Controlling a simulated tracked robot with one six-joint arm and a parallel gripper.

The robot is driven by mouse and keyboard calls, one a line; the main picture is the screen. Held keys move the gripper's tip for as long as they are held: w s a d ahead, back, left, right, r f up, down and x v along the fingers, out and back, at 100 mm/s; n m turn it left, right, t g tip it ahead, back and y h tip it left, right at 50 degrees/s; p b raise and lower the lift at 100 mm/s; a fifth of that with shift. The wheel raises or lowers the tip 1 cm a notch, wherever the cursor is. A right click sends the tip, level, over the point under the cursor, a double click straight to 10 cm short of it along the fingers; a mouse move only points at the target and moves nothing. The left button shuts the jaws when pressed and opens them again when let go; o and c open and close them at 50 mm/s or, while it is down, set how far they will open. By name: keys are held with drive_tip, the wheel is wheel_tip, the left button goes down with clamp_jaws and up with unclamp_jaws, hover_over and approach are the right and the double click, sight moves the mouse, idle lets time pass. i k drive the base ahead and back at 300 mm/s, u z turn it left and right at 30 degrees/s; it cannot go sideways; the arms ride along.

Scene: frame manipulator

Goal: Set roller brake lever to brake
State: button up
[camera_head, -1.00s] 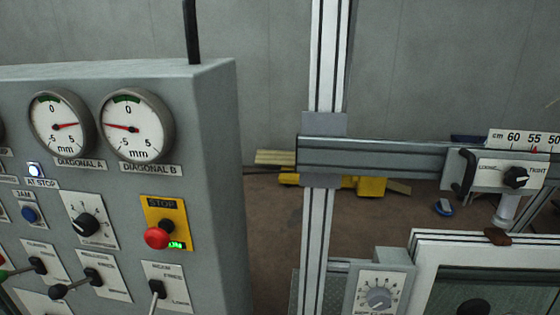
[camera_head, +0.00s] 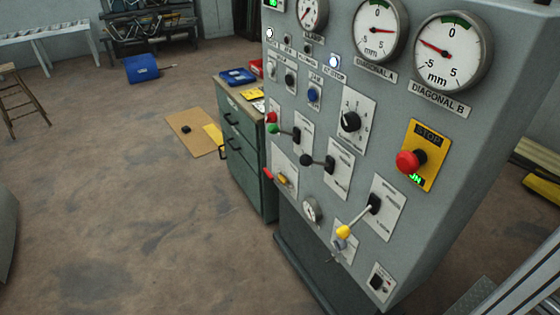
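The grey control panel (camera_head: 440,90) fills the right half of the view and carries several levers. One lever has a black knob (camera_head: 306,160) and points left from its plate. A lower lever with a yellow knob (camera_head: 343,232) slants down and left. Another lever at the left has a green knob (camera_head: 272,128), with a red knob (camera_head: 271,117) just above it. Their labels are too small to read, so I cannot tell which is the roller brake lever or its setting. My gripper is not in view.
A red stop button (camera_head: 410,161) sits on a yellow plate at the panel's right. Dial gauges (camera_head: 453,52) line the top. A green drawer cabinet (camera_head: 245,150) stands behind the panel's left side. The floor (camera_head: 120,220) at left is mostly open.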

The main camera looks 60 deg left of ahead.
sight(306, 160)
drive_tip(key=u, duration=1.7)
drive_tip(key=k, duration=1)
drive_tip(key=u, duration=0.45)
drive_tip(key=i, duration=1)
drive_tip(key=z, duration=0.1)
